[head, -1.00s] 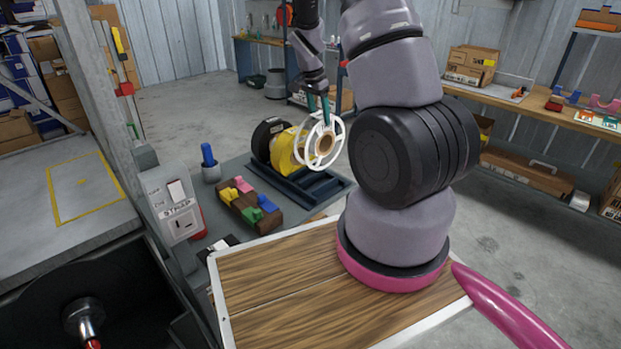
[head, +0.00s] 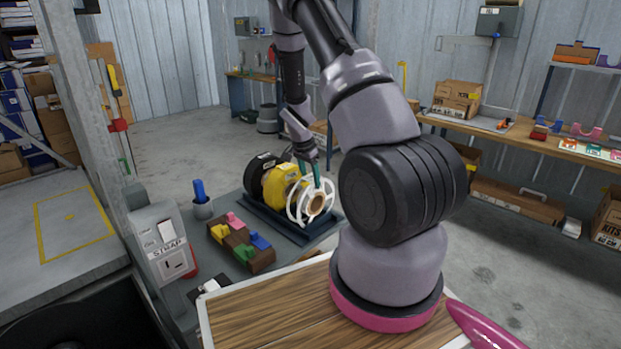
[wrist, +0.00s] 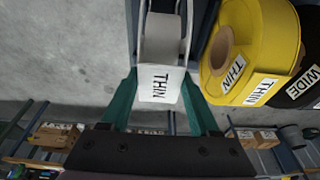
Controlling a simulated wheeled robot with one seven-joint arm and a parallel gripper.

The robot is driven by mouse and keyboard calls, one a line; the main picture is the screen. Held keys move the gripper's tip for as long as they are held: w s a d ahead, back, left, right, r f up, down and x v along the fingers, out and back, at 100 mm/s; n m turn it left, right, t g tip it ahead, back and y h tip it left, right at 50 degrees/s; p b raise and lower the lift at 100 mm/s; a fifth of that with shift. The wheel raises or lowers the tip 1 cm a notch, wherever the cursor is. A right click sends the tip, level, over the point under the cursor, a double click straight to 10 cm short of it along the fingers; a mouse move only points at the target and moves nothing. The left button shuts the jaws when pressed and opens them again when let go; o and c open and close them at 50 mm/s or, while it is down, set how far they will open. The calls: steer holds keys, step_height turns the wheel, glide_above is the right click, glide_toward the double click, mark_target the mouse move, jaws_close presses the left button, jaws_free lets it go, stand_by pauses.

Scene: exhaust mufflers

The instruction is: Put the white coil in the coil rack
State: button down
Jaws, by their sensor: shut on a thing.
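The white coil (head: 312,204) is a spool with open spoked sides and a brown core. In the wrist view the white coil (wrist: 160,83) carries a label reading THIN. My gripper (head: 313,177) is shut on its upper rim, and the green fingers (wrist: 158,95) show on both sides of it. The dark coil rack (head: 290,232) lies on the grey table; the white coil is at its right part, beside the yellow coil (head: 277,187). Whether the white coil's bottom touches the rack is hard to tell.
A black coil (head: 258,174) stands left of the yellow one in the rack.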

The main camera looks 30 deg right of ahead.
steer(key=shift+c, duration=0.6)
jaws_free()
steer(key=shift+f, duration=0.1)
steer(key=s+a+r+n+t+y, duration=0.1)
steer(key=s+a+r, duration=0.2)
steer(key=r, duration=0.7)
steer(key=s+a+r+n+t+y, duration=0.1)
steer(key=s+a+r, duration=0.25)
steer(key=r, duration=0.65)
steer(key=s+a+r+n+t+y, duration=0.1)
steer(key=s+a+r+n, duration=0.15)
steer(key=r, duration=0.75)
steer(key=s+a+r+n+t, duration=0.1)
steer(key=s+a+r+n, duration=0.1)
steer(key=s+r, duration=0.3)
steer(key=s+a+r+n+t+y, duration=0.1)
steer(key=s+a+r+n+t, duration=0.1)
steer(key=s, duration=1.1)
step_height(320, 180, up, 4)
steer(key=shift+a+f+n+y, duration=0.3)
steer(key=shift+a+n, duration=0.35)
steer(key=shift+a, duration=0.6)
